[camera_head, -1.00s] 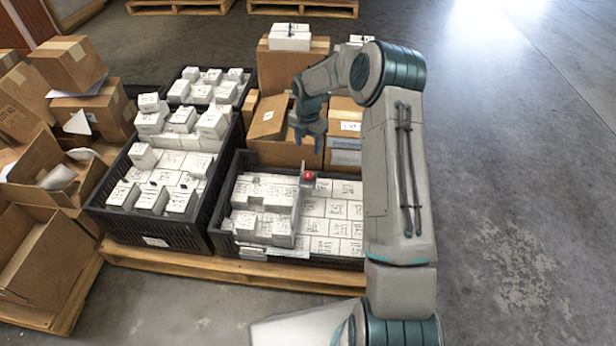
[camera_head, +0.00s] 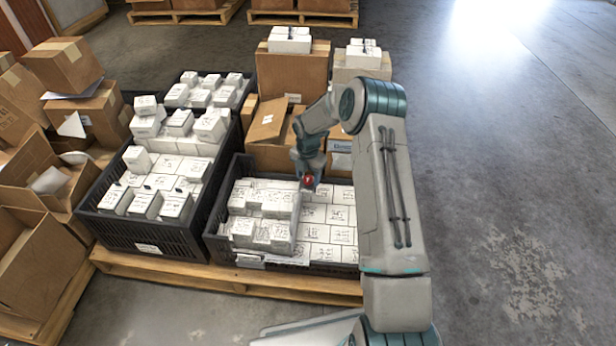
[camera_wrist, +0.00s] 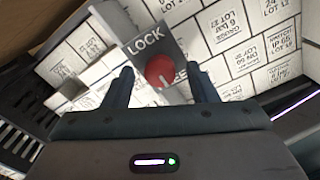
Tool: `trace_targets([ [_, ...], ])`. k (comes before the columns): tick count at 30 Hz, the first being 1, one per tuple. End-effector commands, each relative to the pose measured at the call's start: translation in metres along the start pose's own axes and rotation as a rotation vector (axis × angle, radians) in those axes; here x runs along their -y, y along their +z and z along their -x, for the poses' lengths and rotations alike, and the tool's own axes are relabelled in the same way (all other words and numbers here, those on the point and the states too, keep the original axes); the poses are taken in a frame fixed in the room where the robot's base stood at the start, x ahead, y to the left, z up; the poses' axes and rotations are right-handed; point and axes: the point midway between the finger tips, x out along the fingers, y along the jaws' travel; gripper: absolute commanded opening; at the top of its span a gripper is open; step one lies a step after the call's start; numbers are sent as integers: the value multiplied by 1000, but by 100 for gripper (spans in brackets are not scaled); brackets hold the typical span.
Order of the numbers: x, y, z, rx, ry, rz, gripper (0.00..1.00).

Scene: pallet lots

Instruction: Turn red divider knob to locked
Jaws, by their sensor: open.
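The red divider knob (camera_wrist: 160,70) shows in the wrist view on a grey plate (camera_wrist: 142,42) marked LOCK. A pale line marks the knob's lower edge. In the head view the red knob (camera_head: 308,181) sits among the white boxes in the right black crate (camera_head: 213,225). My gripper (camera_wrist: 162,82) is open, with one finger on each side of the knob in the wrist view. I cannot tell whether a finger touches it. In the head view my gripper (camera_head: 306,172) is right at the knob and partly hides the plate.
White lot boxes (camera_head: 318,232) fill the right crate around the knob. A second black crate (camera_head: 110,231) with stacked white boxes stands at left. Cardboard boxes (camera_head: 291,75) stand behind, and more are piled at far left. Open concrete floor (camera_head: 510,200) lies to the right.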

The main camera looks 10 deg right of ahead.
Motion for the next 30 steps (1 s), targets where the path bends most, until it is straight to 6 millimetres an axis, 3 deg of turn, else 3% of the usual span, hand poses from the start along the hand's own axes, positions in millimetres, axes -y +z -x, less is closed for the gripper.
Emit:
trace_targets([
  [4, 0, 0, 0, 0, 0, 0, 52],
  [9, 0, 0, 0, 0, 0, 0, 8],
  [20, 0, 0, 2, 0, 0, -39, 8],
  [30, 0, 0, 3, 1, 1, -262, 8],
])
